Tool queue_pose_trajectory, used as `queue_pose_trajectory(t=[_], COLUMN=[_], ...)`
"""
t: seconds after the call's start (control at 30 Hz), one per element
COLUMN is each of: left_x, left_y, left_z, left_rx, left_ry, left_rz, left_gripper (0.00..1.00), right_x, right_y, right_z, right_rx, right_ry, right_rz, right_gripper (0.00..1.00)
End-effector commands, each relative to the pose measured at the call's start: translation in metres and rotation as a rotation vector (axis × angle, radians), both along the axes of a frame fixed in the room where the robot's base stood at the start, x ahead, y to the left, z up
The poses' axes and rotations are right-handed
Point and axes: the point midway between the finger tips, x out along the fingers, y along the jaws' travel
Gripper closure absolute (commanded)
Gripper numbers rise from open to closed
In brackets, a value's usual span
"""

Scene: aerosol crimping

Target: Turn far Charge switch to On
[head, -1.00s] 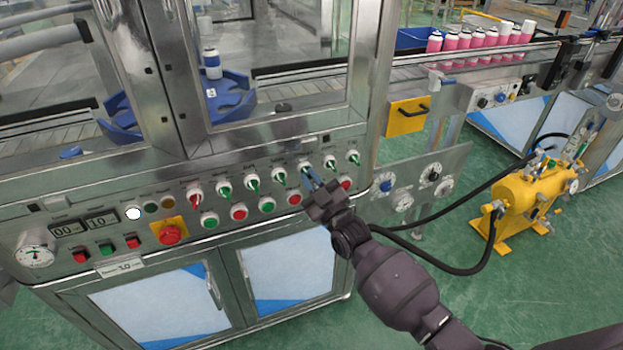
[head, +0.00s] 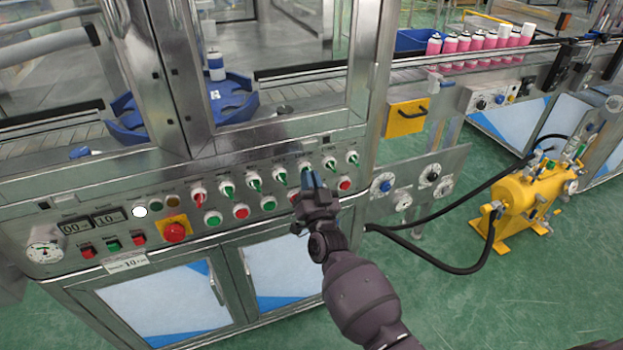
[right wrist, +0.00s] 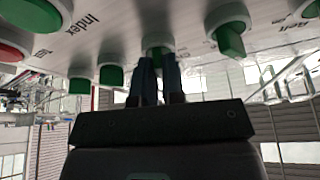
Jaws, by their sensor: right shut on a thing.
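A row of selector switches runs along the steel control panel (head: 130,203): one with a red handle (head: 198,198) and several with green handles. My right gripper (head: 312,180) is at the panel, its blue-grey fingers shut on one green switch (head: 306,168), the third from the right end of the row. In the right wrist view the two fingers close around that green switch handle (right wrist: 157,51). The fingers hide much of the handle in the head view, and its exact angle cannot be told. The small labels above the switches are too blurred to read. My left gripper is out of view.
Green switches stand close on both sides, one to the left (head: 280,176) and one to the right (head: 330,165). Red and green push buttons (head: 241,211) sit below. A yellow pump (head: 518,205) with black hoses stands on the floor at right.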

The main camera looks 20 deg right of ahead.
Motion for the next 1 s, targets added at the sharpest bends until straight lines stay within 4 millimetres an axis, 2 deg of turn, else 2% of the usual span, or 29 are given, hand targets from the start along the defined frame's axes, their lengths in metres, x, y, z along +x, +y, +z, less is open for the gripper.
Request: queue_pose_trajectory(t=[0.4,1.0], left_x=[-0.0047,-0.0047], left_y=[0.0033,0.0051], left_z=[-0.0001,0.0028], left_rx=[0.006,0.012], left_ry=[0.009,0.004], left_rz=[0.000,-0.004], left_gripper=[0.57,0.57], right_x=[-0.0002,-0.0002], right_y=[0.0012,0.0014], right_z=[0.0006,-0.0005], right_rx=[0.208,0.245], right_ry=[0.008,0.010], right_rz=[0.000,0.001], right_gripper=[1.00,1.00])
